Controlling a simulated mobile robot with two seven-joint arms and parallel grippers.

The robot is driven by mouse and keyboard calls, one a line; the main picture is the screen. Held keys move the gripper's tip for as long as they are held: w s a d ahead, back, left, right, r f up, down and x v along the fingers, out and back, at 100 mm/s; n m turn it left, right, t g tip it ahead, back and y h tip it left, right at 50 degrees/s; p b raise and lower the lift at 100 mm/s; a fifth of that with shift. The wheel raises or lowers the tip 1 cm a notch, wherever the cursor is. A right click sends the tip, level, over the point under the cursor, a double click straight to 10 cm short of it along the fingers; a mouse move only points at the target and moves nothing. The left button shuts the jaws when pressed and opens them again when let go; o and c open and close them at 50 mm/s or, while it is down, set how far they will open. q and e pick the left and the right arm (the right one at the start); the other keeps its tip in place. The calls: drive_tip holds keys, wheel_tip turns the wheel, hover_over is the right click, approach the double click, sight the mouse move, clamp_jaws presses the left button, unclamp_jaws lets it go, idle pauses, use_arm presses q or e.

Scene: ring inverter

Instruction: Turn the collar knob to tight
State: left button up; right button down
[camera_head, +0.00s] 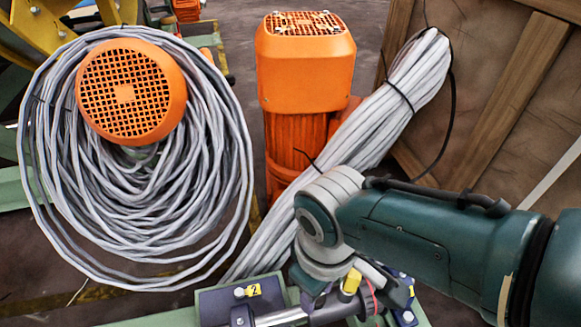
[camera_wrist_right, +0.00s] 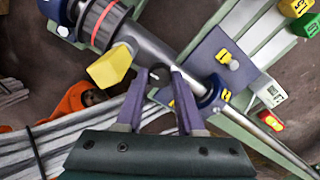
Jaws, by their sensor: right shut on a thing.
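My right gripper (camera_wrist_right: 162,76) has its purple fingers closed around a small dark-grey piece, apparently the collar knob (camera_wrist_right: 160,72), at the side of a grey metal shaft (camera_wrist_right: 190,77). The fingers largely hide it, so its setting cannot be read. A yellow block-shaped handle (camera_wrist_right: 111,66) sits left of the fingers, apart from them, beside a dark collar with a red ring (camera_wrist_right: 103,20). In the head view the yellow handle (camera_head: 351,282) shows at the bottom, beside my right gripper (camera_head: 314,302), which is partly hidden by its wrist. My left gripper is not in view.
The shaft passes blocks with yellow labels (camera_wrist_right: 225,57) on a pale green frame. Green and yellow numbered blocks (camera_wrist_right: 300,15) lie at its upper right. Grey cable coils (camera_head: 150,210), an orange motor (camera_head: 305,65) and a wooden crate (camera_head: 490,70) stand behind.

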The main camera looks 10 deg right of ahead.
drive_tip(key=shift+m, duration=0.5)
drive_tip(key=c, duration=0.5)
unclamp_jaws()
wheel_tip(320, 180, up, 10)
drive_tip(key=p, duration=0.9)
